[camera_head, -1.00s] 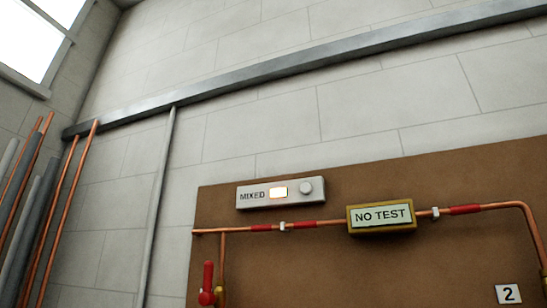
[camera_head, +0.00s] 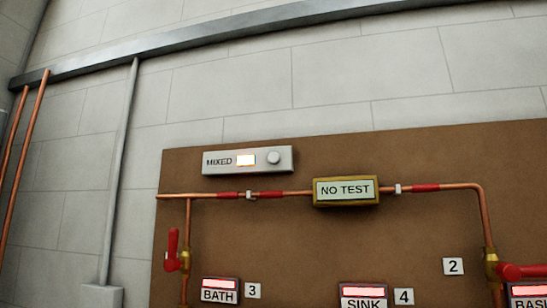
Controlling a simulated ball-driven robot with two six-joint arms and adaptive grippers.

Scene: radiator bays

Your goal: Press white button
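A round white button (camera_head: 274,157) sits at the right end of a pale box (camera_head: 218,168) marked MIXED, beside a lit window (camera_head: 246,160). The box is mounted near the top left of a brown board (camera_head: 420,150). Neither of my grippers is in the head view, and nothing touches the button.
Below the box, a copper pipe (camera_head: 295,194) carries a NO TEST sign (camera_head: 345,190). Red-handled valves (camera_head: 174,250) and lit labels BATH (camera_head: 220,291) and SINK (camera_head: 363,297) are lower down. Copper pipes (camera_head: 22,170) stand at the left.

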